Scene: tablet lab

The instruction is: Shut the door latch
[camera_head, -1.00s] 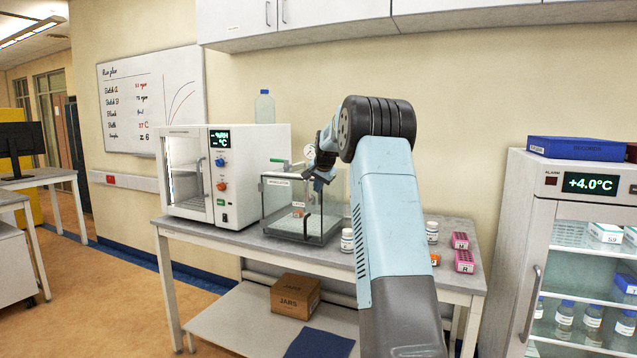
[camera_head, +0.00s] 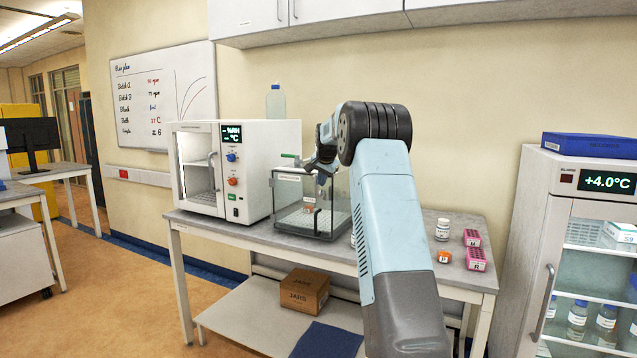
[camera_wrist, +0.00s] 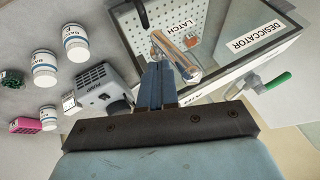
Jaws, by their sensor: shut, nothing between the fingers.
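The desiccator (camera_head: 333,222) is a clear box on the bench in the head view. In the wrist view its "DESICCATOR" label (camera_wrist: 255,35) and a "LATCH" label (camera_wrist: 181,28) show upside down. A copper-coloured latch lever (camera_wrist: 175,54) lies slanted just past my fingertips. My gripper (camera_wrist: 158,68) is shut and empty, its blue fingers together beside the lever's near side. I cannot tell whether they touch it. In the head view my gripper (camera_head: 322,170) is at the top of the desiccator, and the latch is too small or hidden there.
A green-handled valve (camera_wrist: 278,80) sticks out beside the desiccator. A grey pump (camera_wrist: 97,85) and white jars (camera_wrist: 73,42) stand on its other side. The white oven (camera_head: 262,170) stands left of it. Pink racks (camera_head: 475,258) lie at the bench's right end.

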